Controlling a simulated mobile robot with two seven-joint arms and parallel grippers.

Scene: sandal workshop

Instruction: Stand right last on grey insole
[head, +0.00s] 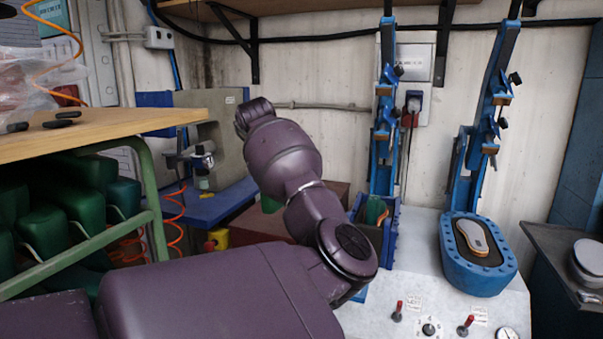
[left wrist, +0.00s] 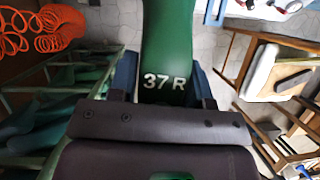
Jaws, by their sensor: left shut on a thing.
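The right last (left wrist: 165,45) is green with "37 R" in white. In the left wrist view it sits between the fingers of my left gripper (left wrist: 162,84), which is shut on it. The last's far end is cut off by the top of that view. In the head view my left arm reaches up the middle, and the gripper's fingers do not show clearly. The grey insole (head: 472,236), with a tan edge, lies on the dark pad of the blue oval press box (head: 480,279) at the right, apart from my left arm. My right gripper is not in view.
A second blue press box (head: 389,240) holding green and orange material stands behind my left elbow. Blue press columns (head: 384,110) rise behind. A wooden-topped rack (head: 90,138) with green lasts (head: 60,215) is at the left. The white press table (head: 415,290) has red-handled levers (head: 398,311).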

